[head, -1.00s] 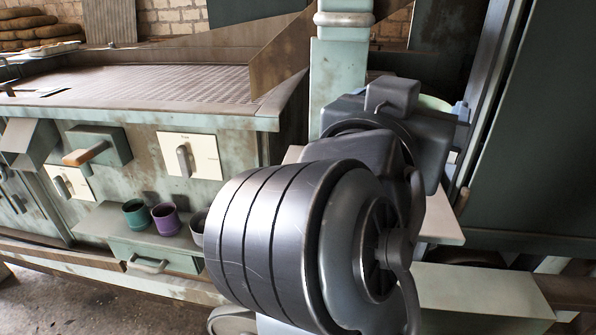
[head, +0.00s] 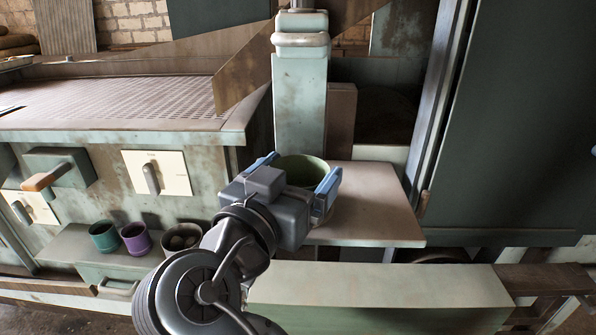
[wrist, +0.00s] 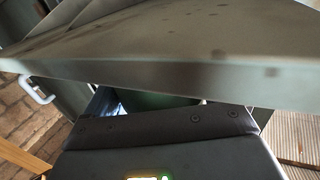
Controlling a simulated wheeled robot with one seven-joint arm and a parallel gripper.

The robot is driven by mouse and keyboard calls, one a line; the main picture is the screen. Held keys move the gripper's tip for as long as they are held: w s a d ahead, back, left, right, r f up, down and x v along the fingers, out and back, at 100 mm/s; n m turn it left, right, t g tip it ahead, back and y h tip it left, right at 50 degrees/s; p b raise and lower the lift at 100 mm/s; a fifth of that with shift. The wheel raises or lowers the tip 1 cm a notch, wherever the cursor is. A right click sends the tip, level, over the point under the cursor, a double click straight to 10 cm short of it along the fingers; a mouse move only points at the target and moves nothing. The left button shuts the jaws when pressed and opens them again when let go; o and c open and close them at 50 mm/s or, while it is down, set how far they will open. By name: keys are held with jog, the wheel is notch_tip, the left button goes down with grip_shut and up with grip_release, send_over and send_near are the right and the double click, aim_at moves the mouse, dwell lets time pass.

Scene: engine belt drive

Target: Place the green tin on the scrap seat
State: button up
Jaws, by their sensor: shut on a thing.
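The green tin (head: 303,168) is between the blue fingers of my gripper (head: 297,174), which is shut on it. Its open rim faces up and its lower part is hidden by the gripper. The tin is in front of the green column, at the left part of a pale flat plate (head: 385,205). I cannot tell whether the tin touches the plate. In the wrist view a dark green surface, likely the tin (wrist: 165,100), shows only partly behind a pale green edge (wrist: 150,75). No label marks the scrap seat, so I cannot tell which surface it is.
A teal tin (head: 104,236), a purple tin (head: 136,238) and a tin with lumps in it (head: 182,238) stand on a low shelf at left. The column (head: 300,105) rises behind my gripper. A pale green box (head: 380,290) lies in front. A dark cabinet (head: 510,120) bounds the right.

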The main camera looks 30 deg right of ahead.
jog(key=shift+f, duration=0.15)
jog(key=o, duration=0.8)
jog(key=shift+r, duration=0.3)
jog(key=b+v, duration=0.2)
jog(key=v, duration=1)
jog(key=shift+s+f+b, duration=0.1)
jog(key=shift+f+b, duration=0.05)
jog(key=shift+b, duration=0.15)
